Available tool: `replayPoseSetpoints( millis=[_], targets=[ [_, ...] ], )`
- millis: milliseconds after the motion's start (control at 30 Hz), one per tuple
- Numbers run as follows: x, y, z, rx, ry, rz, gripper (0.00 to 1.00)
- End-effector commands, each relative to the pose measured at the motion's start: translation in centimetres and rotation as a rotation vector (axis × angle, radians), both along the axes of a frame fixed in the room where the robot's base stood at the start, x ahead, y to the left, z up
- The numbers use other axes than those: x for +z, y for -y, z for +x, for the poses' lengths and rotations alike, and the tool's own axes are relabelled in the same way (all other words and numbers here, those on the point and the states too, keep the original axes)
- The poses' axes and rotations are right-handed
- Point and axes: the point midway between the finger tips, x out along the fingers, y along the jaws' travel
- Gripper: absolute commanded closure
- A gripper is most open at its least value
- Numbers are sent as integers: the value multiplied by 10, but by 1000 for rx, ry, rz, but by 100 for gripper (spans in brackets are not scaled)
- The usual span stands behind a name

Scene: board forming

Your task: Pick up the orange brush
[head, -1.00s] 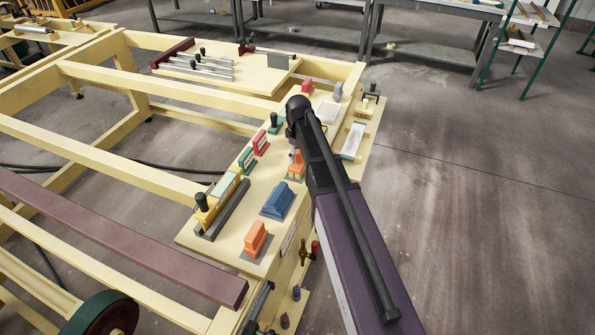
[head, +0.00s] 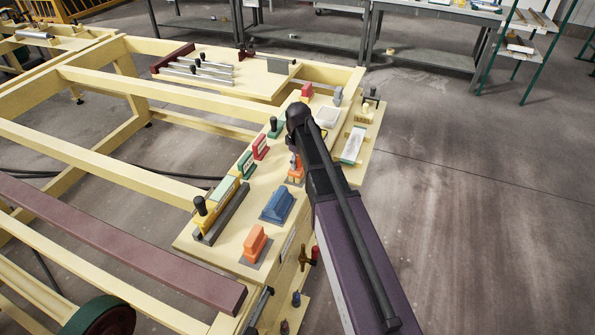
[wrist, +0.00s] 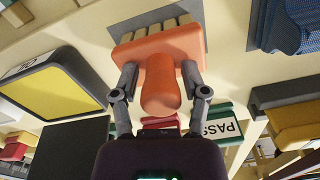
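The orange brush (wrist: 158,50) is in the upper middle of the wrist view, with an orange handle end towards me and pale bristles at the far side, over a grey mat. My gripper (wrist: 160,70) has one finger on each side of the handle, with narrow gaps that look empty. I cannot tell whether the fingertips touch the brush head. In the head view an orange piece (head: 295,171) shows under my gripper (head: 294,152), partly covered by it. Another orange brush-like block (head: 256,242) sits on a grey mat at the near end of the table.
A blue block (head: 277,205) sits between the two orange ones. Red (head: 260,147) and green (head: 246,164) stamps and a black-knobbed holder (head: 201,206) stand to the left. Open floor is right of the table.

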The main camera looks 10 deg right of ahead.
Motion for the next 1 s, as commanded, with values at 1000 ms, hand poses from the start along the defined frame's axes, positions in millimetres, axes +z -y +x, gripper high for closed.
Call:
replayPoseSetpoints(
  millis=[1000],
  targets=[
    [26,-1,0,1,0,0,100]
  ],
)
